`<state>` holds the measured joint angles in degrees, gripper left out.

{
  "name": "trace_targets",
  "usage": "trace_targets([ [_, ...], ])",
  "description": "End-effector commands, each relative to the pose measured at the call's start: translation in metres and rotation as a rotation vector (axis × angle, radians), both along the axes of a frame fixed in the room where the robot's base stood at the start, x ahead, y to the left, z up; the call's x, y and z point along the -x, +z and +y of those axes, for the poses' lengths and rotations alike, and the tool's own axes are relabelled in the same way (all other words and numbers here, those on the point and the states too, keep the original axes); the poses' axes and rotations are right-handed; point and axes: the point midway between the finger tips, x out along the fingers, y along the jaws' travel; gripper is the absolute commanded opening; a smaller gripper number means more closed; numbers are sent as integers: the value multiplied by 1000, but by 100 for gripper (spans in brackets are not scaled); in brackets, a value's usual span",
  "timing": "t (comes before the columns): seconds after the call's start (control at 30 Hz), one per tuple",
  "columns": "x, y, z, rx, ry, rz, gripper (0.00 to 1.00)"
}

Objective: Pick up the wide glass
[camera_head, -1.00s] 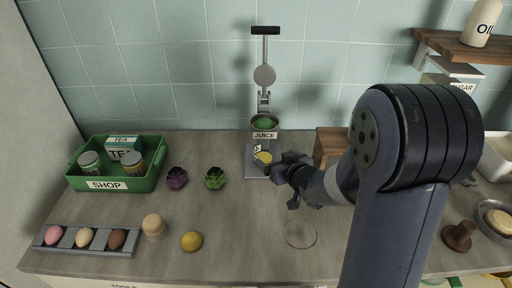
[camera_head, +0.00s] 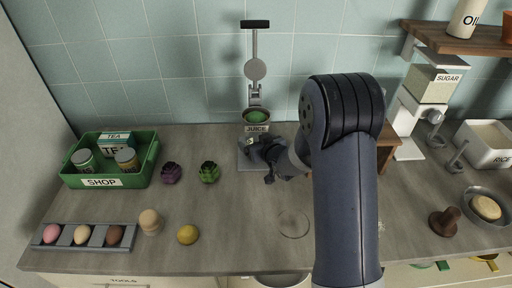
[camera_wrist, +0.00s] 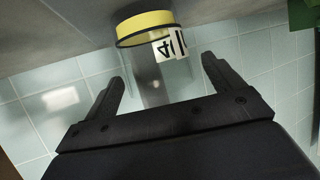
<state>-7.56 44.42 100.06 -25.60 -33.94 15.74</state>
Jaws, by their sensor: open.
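A clear round outline (camera_head: 293,223) lies on the counter in the head view; I cannot tell whether it is a wide glass or a flat dish. A clear cylindrical vessel (camera_wrist: 152,82) with a yellow band and a white label reading 4 shows in the wrist view, which looks upside down. Its body shows between my gripper's spread fingers; contact cannot be told. In the head view my gripper (camera_head: 258,164) is open at the foot of the juicer (camera_head: 254,118) and hides most of that spot.
A green SHOP tray (camera_head: 132,180) with jars stands at the left. A purple artichoke (camera_head: 171,173), a green one (camera_head: 209,172), a lemon (camera_head: 188,235) and an egg rack (camera_head: 120,246) share the counter. A brown stopper-shaped thing (camera_head: 444,221) is at the right.

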Motion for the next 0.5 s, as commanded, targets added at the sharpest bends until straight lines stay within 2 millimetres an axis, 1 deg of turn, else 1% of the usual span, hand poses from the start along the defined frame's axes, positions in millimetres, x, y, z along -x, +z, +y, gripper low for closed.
trace_targets([
  [0.13, -8, -4, 4, 0, 1, 1, 88],
  [0.37, -9, -5, 4, 0, 0, 0, 88],
  [0.4, -9, -5, 4, 0, 0, 0, 87],
  [0.5, -9, -5, 4, 0, 0, 0, 79],
])
